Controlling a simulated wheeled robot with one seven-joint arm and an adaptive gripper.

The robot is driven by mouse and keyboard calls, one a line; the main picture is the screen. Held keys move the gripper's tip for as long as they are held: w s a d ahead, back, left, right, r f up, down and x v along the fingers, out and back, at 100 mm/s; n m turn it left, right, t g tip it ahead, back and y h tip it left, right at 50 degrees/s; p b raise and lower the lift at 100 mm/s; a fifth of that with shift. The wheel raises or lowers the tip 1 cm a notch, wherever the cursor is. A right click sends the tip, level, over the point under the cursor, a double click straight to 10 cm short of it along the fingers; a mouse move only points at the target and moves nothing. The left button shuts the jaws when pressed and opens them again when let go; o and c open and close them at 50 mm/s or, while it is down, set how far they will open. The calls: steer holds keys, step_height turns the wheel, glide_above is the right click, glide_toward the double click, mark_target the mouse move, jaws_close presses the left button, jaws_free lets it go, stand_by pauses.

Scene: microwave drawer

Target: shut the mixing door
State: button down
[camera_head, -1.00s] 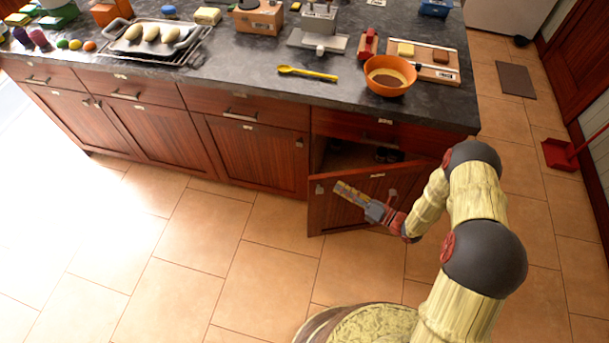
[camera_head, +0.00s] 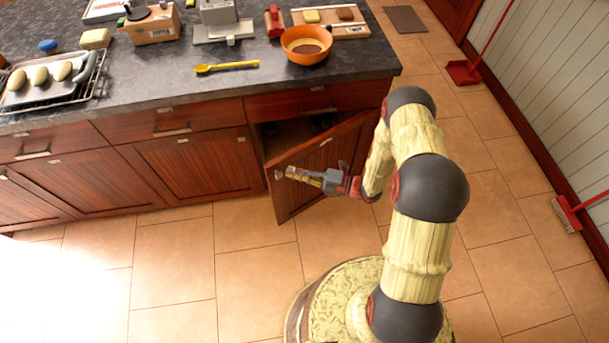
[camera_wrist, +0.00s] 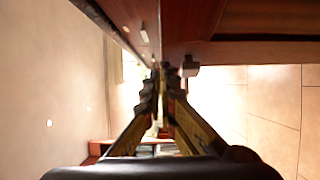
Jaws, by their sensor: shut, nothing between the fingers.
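The mixing door seems to be the red-brown cabinet door (camera_head: 318,152) under the right end of the counter. It stands partly open, swung out from the cabinet with its hinge side at the right. A dark gap shows the cabinet inside (camera_head: 290,131) above and behind it. My gripper (camera_head: 282,173) is shut and empty, in front of the door's outer face near its free edge. In the wrist view my fingers (camera_wrist: 162,75) point ahead close to red-brown wood and a small pale handle or catch (camera_wrist: 189,67). I cannot tell whether they touch the door.
The dark counter (camera_head: 160,85) carries an orange bowl (camera_head: 306,46), a yellow spoon (camera_head: 227,67) and a baking tray (camera_head: 48,85). Tiled floor (camera_head: 180,265) is clear at the left. A red dustpan (camera_head: 463,73) and a brush (camera_head: 566,213) are by the right wall.

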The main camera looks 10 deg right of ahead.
mark_target(281, 161)
steer(key=w+a+b, duration=0.1)
steer(key=w+a, duration=0.2)
steer(key=w, duration=0.1)
steer(key=shift+a+f+b, duration=0.1)
steer(key=shift+a+b, duration=0.1)
steer(key=shift+b, duration=0.15)
steer(key=shift+w+a, duration=0.2)
steer(key=shift+w, duration=0.5)
steer(key=w+a+m+t+h+b, duration=0.1)
steer(key=w+a+t, duration=0.1)
steer(key=w, duration=0.8)
steer(key=shift+w+a, duration=0.4)
steer(key=shift+a, duration=0.05)
